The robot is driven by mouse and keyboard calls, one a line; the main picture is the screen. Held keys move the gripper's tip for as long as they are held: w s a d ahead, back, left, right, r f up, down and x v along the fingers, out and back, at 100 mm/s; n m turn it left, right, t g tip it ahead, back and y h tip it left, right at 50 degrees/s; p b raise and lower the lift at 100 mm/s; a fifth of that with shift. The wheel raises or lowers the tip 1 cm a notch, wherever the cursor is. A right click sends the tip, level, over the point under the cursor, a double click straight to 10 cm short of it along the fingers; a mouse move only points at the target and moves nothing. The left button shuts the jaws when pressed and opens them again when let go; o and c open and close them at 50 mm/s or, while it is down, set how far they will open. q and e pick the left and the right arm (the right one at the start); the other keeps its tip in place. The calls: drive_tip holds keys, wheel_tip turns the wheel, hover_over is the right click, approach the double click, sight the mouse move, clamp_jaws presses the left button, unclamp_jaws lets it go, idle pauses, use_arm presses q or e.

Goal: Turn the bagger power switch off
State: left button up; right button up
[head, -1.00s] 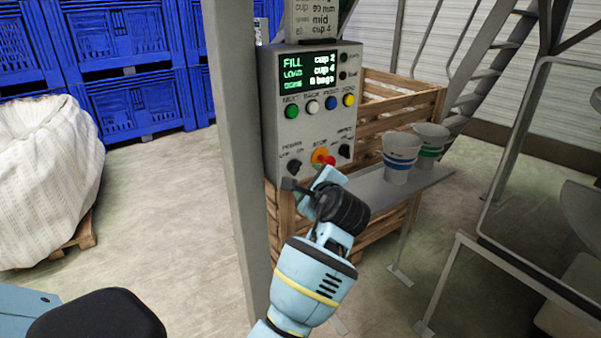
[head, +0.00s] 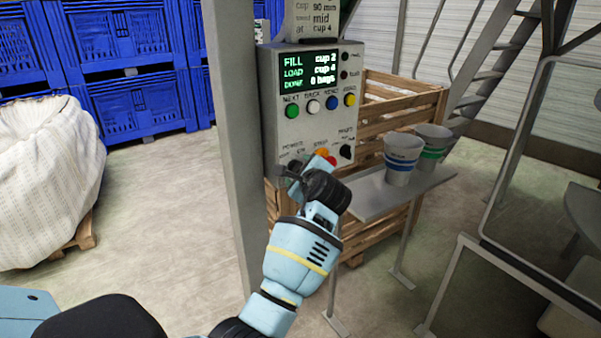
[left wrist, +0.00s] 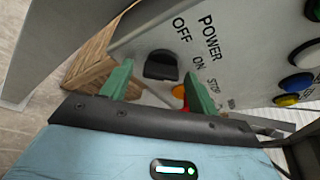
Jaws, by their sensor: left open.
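The bagger control box (head: 270,100) stands beyond the grey post, with a lit screen (head: 308,70) reading FILL, LOAD and DONE. In the left wrist view the black power switch knob (left wrist: 161,65) sits below the POWER label, with OFF and ON printed beside it. Which way it points I cannot tell. My left gripper (left wrist: 157,72) is open, its green fingers on either side of the knob in that view; contact is not clear. In the head view my left gripper (head: 303,172) is at the panel's lower left and largely hides the knob.
The red-topped stop button (head: 325,155) and another black knob (head: 346,151) are close to the right of my gripper. A grey shelf (head: 365,203) holds two cups (head: 402,155). The grey post (head: 236,130) stands just left of the box, and a wooden crate (head: 385,95) behind.

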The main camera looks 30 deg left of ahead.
use_arm(q)
drive_tip(key=c, duration=1)
use_arm(e)
drive_tip(key=shift+d, duration=0.1)
drive_tip(key=shift+r, duration=0.1)
use_arm(q)
drive_tip(key=n+t+y+b, duration=0.1)
drive_tip(key=n+b, duration=0.4)
drive_tip(key=n+t+y+b, duration=0.1)
drive_tip(key=n+y+b, duration=0.1)
drive_tip(key=n+b, duration=0.4)
drive_tip(key=n+t+y+b, duration=0.1)
drive_tip(key=n+t+b, duration=0.1)
drive_tip(key=n+b, duration=0.3)
drive_tip(key=shift+f+n+y+b, duration=0.1)
drive_tip(key=shift+n+y+b, duration=0.25)
drive_tip(key=shift+n, duration=0.25)
use_arm(e)
drive_tip(key=s+f+g, duration=0.1)
drive_tip(key=s+f, duration=0.2)
drive_tip(key=f, duration=1.3)
drive_tip(key=shift+s+g, duration=0.2)
drive_tip(key=shift+g, duration=0.1)
